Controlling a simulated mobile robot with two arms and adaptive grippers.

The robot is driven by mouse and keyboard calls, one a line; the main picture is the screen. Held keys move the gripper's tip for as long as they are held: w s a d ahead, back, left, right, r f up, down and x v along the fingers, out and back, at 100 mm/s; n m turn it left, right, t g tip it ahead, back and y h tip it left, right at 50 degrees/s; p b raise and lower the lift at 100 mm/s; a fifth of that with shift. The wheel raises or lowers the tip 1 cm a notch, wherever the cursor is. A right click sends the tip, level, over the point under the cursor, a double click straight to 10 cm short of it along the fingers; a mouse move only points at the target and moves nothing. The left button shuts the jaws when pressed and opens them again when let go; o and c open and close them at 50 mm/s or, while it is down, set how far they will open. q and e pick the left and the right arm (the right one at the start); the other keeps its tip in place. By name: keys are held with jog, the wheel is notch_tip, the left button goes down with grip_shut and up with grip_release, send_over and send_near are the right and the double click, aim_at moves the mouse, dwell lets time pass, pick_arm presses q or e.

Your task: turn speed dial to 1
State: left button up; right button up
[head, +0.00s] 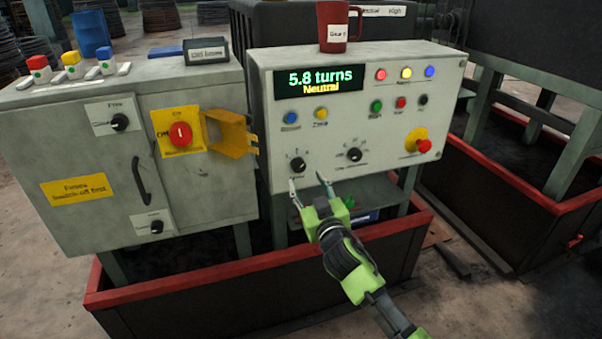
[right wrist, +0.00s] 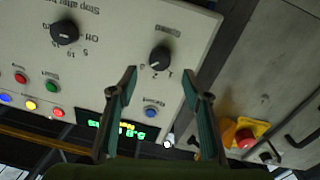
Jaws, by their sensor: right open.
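The speed dial (head: 298,164) is a small black knob at the lower left of the grey control panel (head: 262,110). In the right wrist view, which is upside down, the speed dial (right wrist: 160,58) lies between the lines of my two fingers, with panel showing around it. A "1" mark seems to be beside it; its exact setting is too small to read. My right gripper (head: 308,181) is open just below the dial in the head view. Its fingertips (right wrist: 160,72) flank the dial without visibly gripping it. My left gripper is not in view.
A second black knob (head: 354,154), "Stop after turns", sits right of the dial. A red emergency button (head: 424,146) is at the panel's right. The display (head: 319,81) reads "5.8 turns, Neutral". A red mug (head: 333,25) stands on top. A yellow hinged cover (head: 232,134) sticks out at left.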

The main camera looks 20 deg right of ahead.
aim_at(299, 168)
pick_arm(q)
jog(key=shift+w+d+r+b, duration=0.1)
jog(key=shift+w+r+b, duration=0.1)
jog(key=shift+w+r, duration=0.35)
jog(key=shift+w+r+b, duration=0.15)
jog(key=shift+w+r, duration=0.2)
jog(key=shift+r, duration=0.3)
pick_arm(e)
jog(key=w, duration=0.6)
jog(key=shift+w, duration=0.25)
jog(key=c, duration=1.1)
